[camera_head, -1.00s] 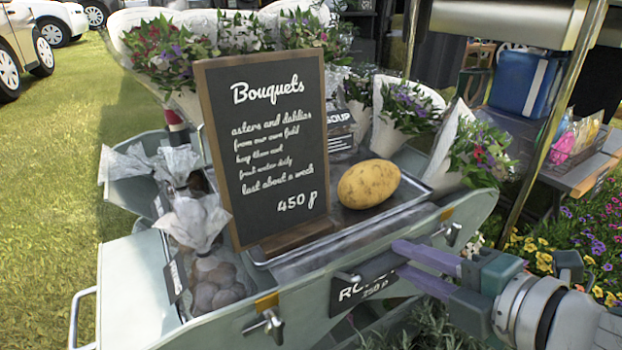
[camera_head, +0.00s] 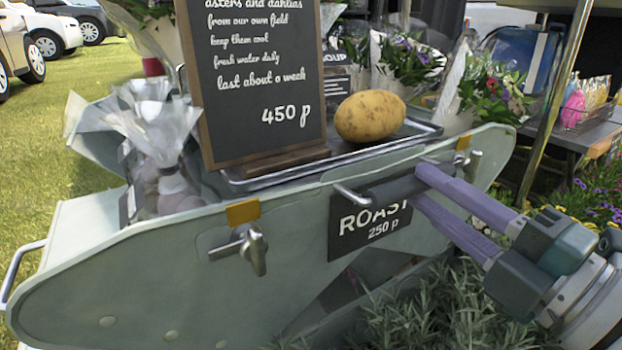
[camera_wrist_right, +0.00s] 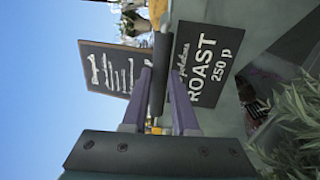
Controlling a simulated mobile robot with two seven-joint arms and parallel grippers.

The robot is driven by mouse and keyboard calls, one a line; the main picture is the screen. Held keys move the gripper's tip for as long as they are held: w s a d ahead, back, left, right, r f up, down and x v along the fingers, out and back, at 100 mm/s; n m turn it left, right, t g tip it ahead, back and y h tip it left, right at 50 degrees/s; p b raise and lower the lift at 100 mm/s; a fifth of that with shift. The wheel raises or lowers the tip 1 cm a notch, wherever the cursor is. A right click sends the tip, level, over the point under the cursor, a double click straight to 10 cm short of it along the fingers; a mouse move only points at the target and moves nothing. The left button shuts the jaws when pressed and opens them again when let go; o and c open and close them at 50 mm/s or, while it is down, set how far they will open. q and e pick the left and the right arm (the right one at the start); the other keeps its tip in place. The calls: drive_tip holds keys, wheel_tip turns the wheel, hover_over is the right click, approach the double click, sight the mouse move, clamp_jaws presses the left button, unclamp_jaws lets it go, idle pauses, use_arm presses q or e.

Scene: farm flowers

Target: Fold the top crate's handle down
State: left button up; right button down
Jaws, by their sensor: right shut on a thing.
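The top crate (camera_head: 130,285) is grey-green, with a long curved side facing me. Its handle (camera_head: 392,188) is a dark bar on metal arms, standing out from that side just above the "ROAST 250 p" sign (camera_head: 362,228). My right gripper (camera_head: 418,187) reaches in from the right and is shut on the handle near its right part. In the right wrist view the dark handle (camera_wrist_right: 160,48) runs between the two purple fingers (camera_wrist_right: 160,78). The fingers hide part of the bar. My left gripper is not in view.
A metal tray (camera_head: 425,130) on the crate holds a potato (camera_head: 369,116) and a chalkboard (camera_head: 255,80). Wrapped bags (camera_head: 160,140) stand at left. Metal latches (camera_head: 245,248) stick out of the crate's side. Grey-green plants (camera_head: 430,310) fill the space below; grass is open at left.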

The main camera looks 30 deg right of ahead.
drive_tip(key=c, duration=1.1)
unclamp_jaws()
drive_tip(key=shift+c, duration=0.2)
drive_tip(key=o, duration=0.5)
drive_tip(key=shift+w, duration=0.1)
drive_tip(key=shift+c, duration=0.2)
drive_tip(key=s+f+p, duration=0.1)
drive_tip(key=s+p, duration=0.2)
drive_tip(key=s, duration=0.7)
drive_tip(key=shift+d, duration=0.35)
